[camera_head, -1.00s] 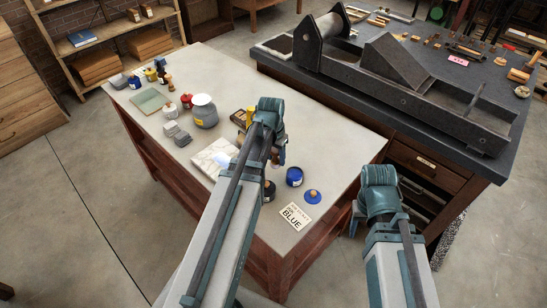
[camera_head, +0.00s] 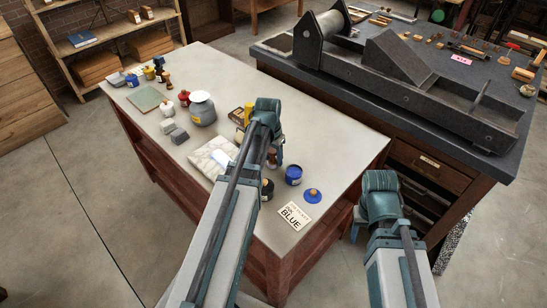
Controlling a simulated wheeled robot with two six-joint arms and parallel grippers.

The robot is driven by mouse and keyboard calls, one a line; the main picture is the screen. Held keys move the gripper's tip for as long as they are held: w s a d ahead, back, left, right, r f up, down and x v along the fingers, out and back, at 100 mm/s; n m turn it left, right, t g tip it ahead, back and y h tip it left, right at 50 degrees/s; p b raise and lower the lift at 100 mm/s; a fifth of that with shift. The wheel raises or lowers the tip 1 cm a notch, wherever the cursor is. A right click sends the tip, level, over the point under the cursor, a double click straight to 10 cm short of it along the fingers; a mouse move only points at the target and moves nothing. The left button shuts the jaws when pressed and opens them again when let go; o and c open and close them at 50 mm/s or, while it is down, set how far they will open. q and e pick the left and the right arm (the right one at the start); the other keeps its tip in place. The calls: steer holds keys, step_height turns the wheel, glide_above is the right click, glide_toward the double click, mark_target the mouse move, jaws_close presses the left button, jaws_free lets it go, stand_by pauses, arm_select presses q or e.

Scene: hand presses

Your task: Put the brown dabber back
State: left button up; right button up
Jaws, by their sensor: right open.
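A small brown item (camera_head: 271,158), possibly the handle of the brown dabber, shows beside the fingers of my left gripper (camera_head: 279,160) in the head view. My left gripper points down over the middle of the light-topped table (camera_head: 335,150). Its wrist and forearm hide most of its jaws, so I cannot tell whether it holds the item. A darker brown-handled tool (camera_head: 167,82) stands at the far left end of the table. My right gripper (camera_head: 355,228) is open and empty, low beyond the table's right edge.
A blue tin (camera_head: 293,174), a blue lid (camera_head: 312,196) and a BLUE card (camera_head: 292,216) lie right of my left arm. A dark jar (camera_head: 267,190) stands close to it. A grey jar (camera_head: 202,108) and white pad (camera_head: 213,157) are left. A press (camera_head: 400,80) fills the back bench.

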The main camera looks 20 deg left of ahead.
arm_select(q)
steer(key=o, duration=0.3)
steer(key=shift+o, duration=0.2)
steer(key=shift+r, duration=0.1)
steer(key=r+p, duration=0.4)
steer(key=s+r+p, duration=0.1)
steer(key=r+p, duration=0.7)
steer(key=shift+s+a+r, duration=0.1)
steer(key=shift+s, duration=0.1)
steer(key=s+d+m+g, duration=0.1)
steer(key=s+d, duration=0.6)
steer(key=d, duration=0.4)
steer(key=s+d+m+y, duration=0.1)
steer(key=s+d, duration=0.7)
steer(key=d, duration=0.4)
steer(key=shift+s+g+y, duration=0.15)
steer(key=shift+g+y, duration=0.15)
steer(key=shift+g, duration=0.1)
